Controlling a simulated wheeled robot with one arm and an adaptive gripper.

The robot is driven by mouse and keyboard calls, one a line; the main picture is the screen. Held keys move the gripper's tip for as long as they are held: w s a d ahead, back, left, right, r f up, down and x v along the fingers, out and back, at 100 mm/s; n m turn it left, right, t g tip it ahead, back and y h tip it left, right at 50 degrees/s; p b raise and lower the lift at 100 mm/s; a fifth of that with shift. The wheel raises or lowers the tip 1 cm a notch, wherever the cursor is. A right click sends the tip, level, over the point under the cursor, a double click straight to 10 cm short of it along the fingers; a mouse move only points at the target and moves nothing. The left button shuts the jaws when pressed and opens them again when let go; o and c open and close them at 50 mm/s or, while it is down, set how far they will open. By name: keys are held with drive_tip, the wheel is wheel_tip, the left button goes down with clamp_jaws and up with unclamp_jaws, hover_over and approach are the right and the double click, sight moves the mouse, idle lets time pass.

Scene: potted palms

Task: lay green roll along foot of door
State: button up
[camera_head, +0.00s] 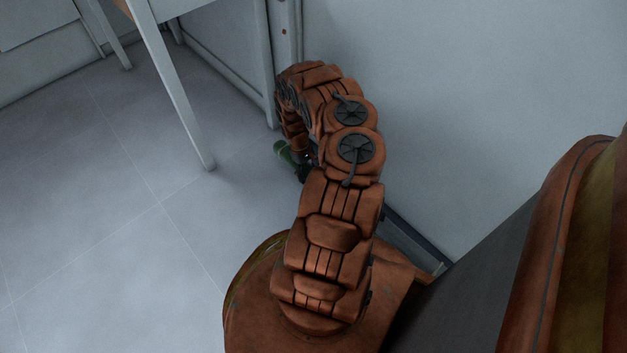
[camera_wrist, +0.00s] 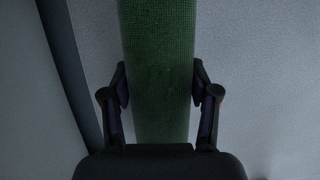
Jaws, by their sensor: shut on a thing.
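The green roll (camera_wrist: 158,60) fills the middle of the wrist view, running from the top edge down between the two fingers of my gripper (camera_wrist: 160,92). The fingers sit one on each side of it and my gripper is shut on it. In the head view only a small end of the green roll (camera_head: 284,153) shows, low by the floor at the left of my arm. The rest of the roll and most of my gripper are hidden behind the arm there. I cannot make out the door for certain; a pale panel (camera_head: 255,50) stands behind the arm.
A white table leg (camera_head: 175,90) stands on the tiled floor left of my arm. A plain pale wall (camera_head: 470,90) rises at the right, with a dark strip (camera_head: 415,240) along its foot. The floor (camera_head: 100,220) at the left is clear.

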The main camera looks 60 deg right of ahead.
sight(310, 165)
drive_tip(key=shift+s+d+f, duration=0.15)
drive_tip(key=shift+s+d, duration=0.45)
drive_tip(key=shift+s, duration=0.15)
drive_tip(key=shift+f+b, duration=1.4)
drive_tip(key=shift+f, duration=0.3)
drive_tip(key=shift+f, duration=0.1)
drive_tip(key=o, duration=1.6)
drive_tip(key=p+v, duration=0.5)
drive_tip(key=v, duration=0.7)
drive_tip(key=shift+r+p, duration=0.2)
drive_tip(key=shift+p, duration=0.15)
